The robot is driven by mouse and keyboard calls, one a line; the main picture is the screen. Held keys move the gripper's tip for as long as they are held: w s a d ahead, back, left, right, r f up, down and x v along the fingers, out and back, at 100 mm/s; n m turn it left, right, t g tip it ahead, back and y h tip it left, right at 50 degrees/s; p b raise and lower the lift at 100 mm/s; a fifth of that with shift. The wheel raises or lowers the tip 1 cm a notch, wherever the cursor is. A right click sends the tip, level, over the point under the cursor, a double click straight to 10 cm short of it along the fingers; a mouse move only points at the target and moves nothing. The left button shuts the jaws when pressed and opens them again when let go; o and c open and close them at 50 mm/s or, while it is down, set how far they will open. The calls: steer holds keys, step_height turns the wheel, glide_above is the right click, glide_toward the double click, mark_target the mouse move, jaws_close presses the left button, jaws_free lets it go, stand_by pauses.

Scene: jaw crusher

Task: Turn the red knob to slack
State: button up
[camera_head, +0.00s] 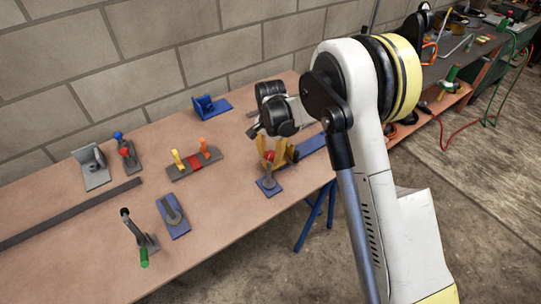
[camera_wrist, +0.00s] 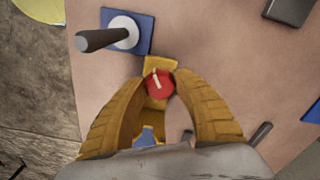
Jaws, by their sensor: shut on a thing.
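The red knob (camera_wrist: 160,86) sits between the yellow fingers of my gripper (camera_wrist: 161,80) in the wrist view. It is round, with a pale line on its face. The fingers close on it from both sides. A yellow piece (camera_wrist: 160,64) shows just beyond the knob. In the head view, my gripper (camera_head: 275,153) reaches down to the bench, and a bit of the red knob (camera_head: 269,156) shows between the fingers. The knob's base is mostly hidden.
A blue plate (camera_head: 261,190) with a handle lies close in front of my gripper. Left on the bench (camera_head: 225,215) are a grey block with yellow and orange levers (camera_head: 194,164), a blue bracket (camera_head: 212,106), and a green-handled lever (camera_head: 141,240). A block wall stands behind.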

mark_target(271, 154)
steer(key=n, duration=0.5)
steer(key=shift+n, duration=0.3)
steer(key=n, duration=0.6)
stand_by(0.4)
steer(key=o, duration=1.2)
step_height(271, 154, up, 12)
steer(key=shift+r, duration=0.1)
